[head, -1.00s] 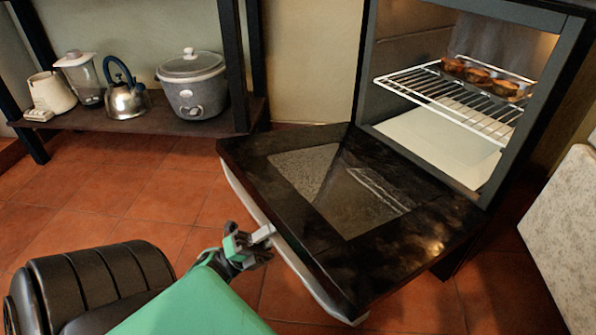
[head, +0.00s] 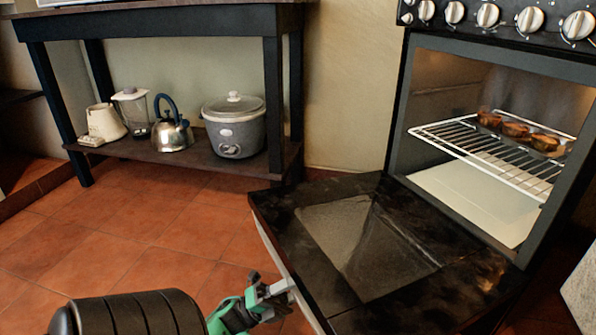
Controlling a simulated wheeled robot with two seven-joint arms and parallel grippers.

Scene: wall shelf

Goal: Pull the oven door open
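The oven door (head: 305,262) is folded down, lying close to level in front of the oven (head: 455,55). It has a dark frame and a glass pane (head: 370,250). A pale handle bar (head: 290,275) runs along its outer edge. My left gripper (head: 278,291), green with grey and dark parts, is at this handle, at the lower middle of the head view. A grey finger meets the bar; whether the fingers are closed around it cannot be made out. My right gripper is not in view.
A wire rack (head: 470,150) with several browned food pieces (head: 515,130) is inside the lit oven. Knobs (head: 487,15) line its top. At left, a dark shelf table (head: 185,157) holds a slow cooker (head: 236,135), kettle (head: 172,132) and blender (head: 133,112). Tiled floor (head: 130,230) is free at left.

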